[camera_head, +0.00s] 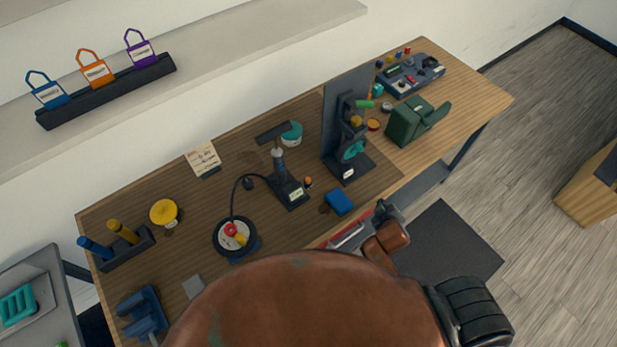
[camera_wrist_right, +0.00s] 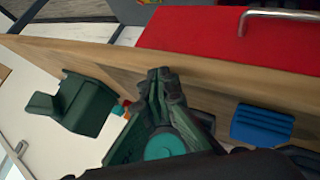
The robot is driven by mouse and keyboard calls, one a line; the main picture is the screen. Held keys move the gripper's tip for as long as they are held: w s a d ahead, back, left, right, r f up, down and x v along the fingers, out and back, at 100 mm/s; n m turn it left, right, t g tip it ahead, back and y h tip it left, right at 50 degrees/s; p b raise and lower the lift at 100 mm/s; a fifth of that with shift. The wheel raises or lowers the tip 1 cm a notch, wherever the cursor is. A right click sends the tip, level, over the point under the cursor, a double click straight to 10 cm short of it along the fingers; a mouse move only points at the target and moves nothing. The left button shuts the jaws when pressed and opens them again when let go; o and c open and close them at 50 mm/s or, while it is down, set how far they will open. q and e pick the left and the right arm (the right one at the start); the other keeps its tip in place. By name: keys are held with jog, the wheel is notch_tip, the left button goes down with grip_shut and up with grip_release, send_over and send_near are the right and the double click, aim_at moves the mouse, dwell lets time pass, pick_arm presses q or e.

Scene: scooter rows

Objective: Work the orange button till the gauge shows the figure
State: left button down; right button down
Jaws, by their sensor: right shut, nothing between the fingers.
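A black hose runs from the pump to a small wheel (camera_head: 235,238). My right gripper (camera_head: 385,210) is at the bench's front edge, to the right of the button and apart from it. In the right wrist view its fingers (camera_wrist_right: 160,75) are together with nothing between them. The button and gauge cannot be made out there. My left gripper is not in view.
A blue block (camera_head: 339,202) lies between the pump and my right gripper. A dark upright stand (camera_head: 345,130) and a green box (camera_head: 410,122) are further right. A paper note (camera_head: 204,159) lies at the back. A red front (camera_wrist_right: 220,40) with a metal handle is near the gripper.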

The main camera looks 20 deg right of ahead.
jog(key=w+a+r+n+t, duration=0.2)
jog(key=w+r+n+t, duration=0.3)
jog(key=r, duration=0.5)
jog(key=w+a+r+n+t, duration=0.2)
jog(key=w+a+r+n, duration=0.1)
jog(key=w+r, duration=0.55)
jog(key=w+a+r+n+t+y+p, duration=0.1)
jog(key=a+r+n+t+y, duration=0.25)
jog(key=a+r+n, duration=0.45)
jog(key=a+r+n+g+y, duration=0.2)
jog(key=a+r+n+y, duration=0.5)
jog(key=a+n+y, duration=0.5)
jog(key=s+a+f+n+g, duration=0.1)
jog(key=a+f+n+g, duration=0.6)
jog(key=n, duration=0.5)
jog(key=w+d+f+n+g+h+p, duration=0.1)
jog(key=d+f+n+h, duration=0.5)
jog(key=f, duration=0.6)
jog(key=w+d+g+h, duration=0.1)
jog(key=d, duration=0.1)
jog(key=shift+w+d+n, duration=0.3)
jog(key=shift+d, duration=0.1)
jog(key=shift+f, duration=0.1)
